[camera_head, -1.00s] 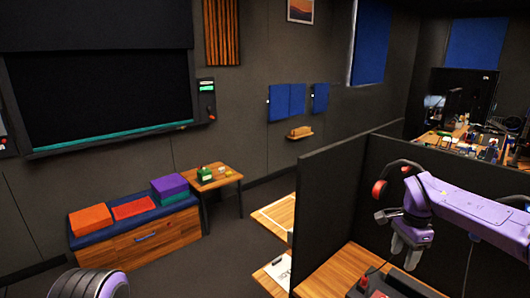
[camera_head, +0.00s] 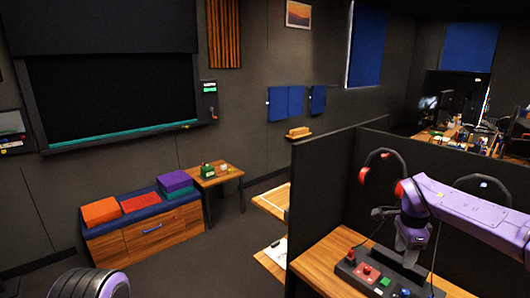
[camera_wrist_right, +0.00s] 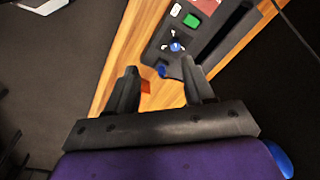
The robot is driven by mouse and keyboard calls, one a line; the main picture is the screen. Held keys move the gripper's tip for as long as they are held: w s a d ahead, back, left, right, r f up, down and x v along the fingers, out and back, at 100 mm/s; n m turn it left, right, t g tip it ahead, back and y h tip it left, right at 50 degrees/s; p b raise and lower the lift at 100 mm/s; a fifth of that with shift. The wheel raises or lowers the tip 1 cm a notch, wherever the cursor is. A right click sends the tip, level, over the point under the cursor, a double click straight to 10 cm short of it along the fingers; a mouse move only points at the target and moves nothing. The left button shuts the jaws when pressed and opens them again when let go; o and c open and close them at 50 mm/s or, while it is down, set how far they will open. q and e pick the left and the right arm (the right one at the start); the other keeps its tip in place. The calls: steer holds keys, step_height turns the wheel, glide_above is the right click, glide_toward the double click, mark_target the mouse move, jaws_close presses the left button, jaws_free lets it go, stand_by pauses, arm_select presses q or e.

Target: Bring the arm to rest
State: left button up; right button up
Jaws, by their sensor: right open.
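My right arm (camera_head: 470,205) reaches in from the right in the head view. Its right gripper (camera_head: 405,262) points down over the wooden desk, beside or above the dark control panel (camera_head: 352,282). In the right wrist view the gripper (camera_wrist_right: 160,67) has its two fingers apart with nothing between them. Whether that finger touches the panel is not clear. My left gripper is not in view.
Dark partitions (camera_head: 325,180) enclose the wooden desk (camera_head: 330,256) at the left and back. Red headphones (camera_head: 385,165) hang near the partition, close behind my right arm. A bench (camera_head: 150,240) with coloured boxes and a small table (camera_head: 222,178) stand far left.

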steer(key=s+a+f+n+t+h+b, duration=0.25)
steer(key=s+f, duration=0.25)
steer(key=f, duration=0.4)
steer(key=s+a+f+n+t+h+b, duration=0.15)
steer(key=s+a+f, duration=0.25)
steer(key=f, duration=0.6)
steer(key=s+a+f+n+t+h+b, duration=0.15)
steer(key=s+a+f, duration=0.3)
steer(key=f, duration=0.45)
steer(key=s+d+f+n+g+y+b, duration=0.1)
steer(key=s+f, duration=0.3)
steer(key=s, duration=0.4)
steer(key=s+d+f+n+g+y+b, duration=0.1)
steer(key=s+f+n, duration=0.3)
steer(key=s, duration=0.5)
steer(key=s+d+f+n+g+y+b, duration=0.1)
steer(key=s+f, duration=0.3)
steer(key=s, duration=0.5)
steer(key=shift+s+n+b, duration=0.25)
steer(key=shift+n+b, duration=0.4)
steer(key=shift+b, duration=0.1)
